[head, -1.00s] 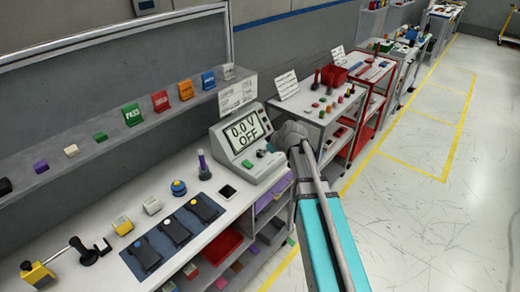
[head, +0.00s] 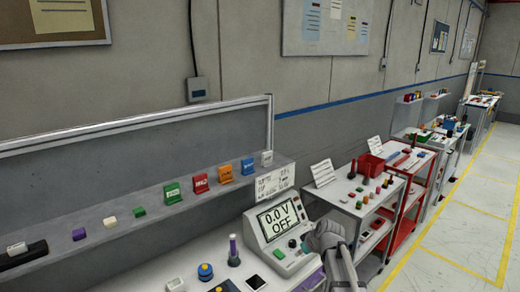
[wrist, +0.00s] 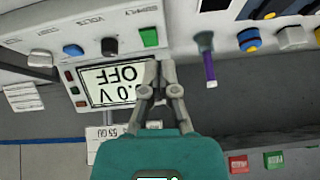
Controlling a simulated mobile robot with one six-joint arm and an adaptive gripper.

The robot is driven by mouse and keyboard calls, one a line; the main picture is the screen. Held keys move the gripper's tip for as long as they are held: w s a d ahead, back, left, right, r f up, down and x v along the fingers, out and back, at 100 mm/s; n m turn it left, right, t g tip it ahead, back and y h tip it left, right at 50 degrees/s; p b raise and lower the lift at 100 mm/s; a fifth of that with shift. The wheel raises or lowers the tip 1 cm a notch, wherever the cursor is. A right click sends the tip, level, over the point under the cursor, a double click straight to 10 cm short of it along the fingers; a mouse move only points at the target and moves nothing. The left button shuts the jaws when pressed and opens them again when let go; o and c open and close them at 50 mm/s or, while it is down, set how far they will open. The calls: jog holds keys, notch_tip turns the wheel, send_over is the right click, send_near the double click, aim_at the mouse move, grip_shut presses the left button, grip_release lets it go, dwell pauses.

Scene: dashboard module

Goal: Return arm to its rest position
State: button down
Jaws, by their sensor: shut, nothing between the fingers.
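My gripper (wrist: 160,68) is shut and empty in the wrist view. Its fingertips overlap the edge of the power supply's screen in that picture; I cannot tell the gap between them. The power supply (head: 282,226) reads "0.0 V OFF" on the bench in the head view. It also shows upside down in the wrist view (wrist: 115,45). My grey arm (head: 336,255) rises from the bottom edge in the head view, just right of the power supply. My fingers cannot be made out there.
A shelf (head: 60,245) behind carries coloured blocks. A grey cart (head: 345,193) and a red cart (head: 412,185) stand to the right. Clear floor (head: 455,250) lies beyond them.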

jog(key=s+d+f+m+g+h, duration=0.1)
jog(key=s+m+g+h, duration=0.1)
jog(key=s, duration=0.7)
jog(key=s+d+f+m+g+h, duration=0.1)
jog(key=s+m, duration=0.4)
jog(key=s, duration=0.5)
jog(key=shift+f+g+h, duration=0.55)
jog(key=shift+g+h, duration=0.15)
jog(key=shift+g, duration=0.3)
